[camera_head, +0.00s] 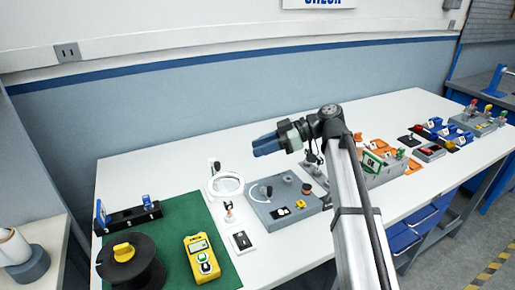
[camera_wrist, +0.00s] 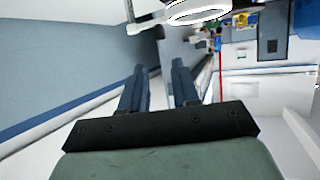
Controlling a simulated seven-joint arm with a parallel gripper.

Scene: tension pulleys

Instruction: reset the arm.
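My gripper (camera_head: 256,146) is raised above the middle of the white table (camera_head: 180,172), with its blue fingers pointing left. In the wrist view its two blue fingers (camera_wrist: 159,75) stand apart with nothing between them, so it is open and empty. It appears to touch nothing on the table. My arm rises from the bottom of the head view and hides part of the table behind it.
A green mat (camera_head: 178,223) at left carries a black spool (camera_head: 148,268) with a yellow knob and a yellow meter (camera_head: 202,258). A grey plate (camera_head: 271,212) with small parts lies below my gripper. A grey-blue wall (camera_head: 200,105) stands behind.

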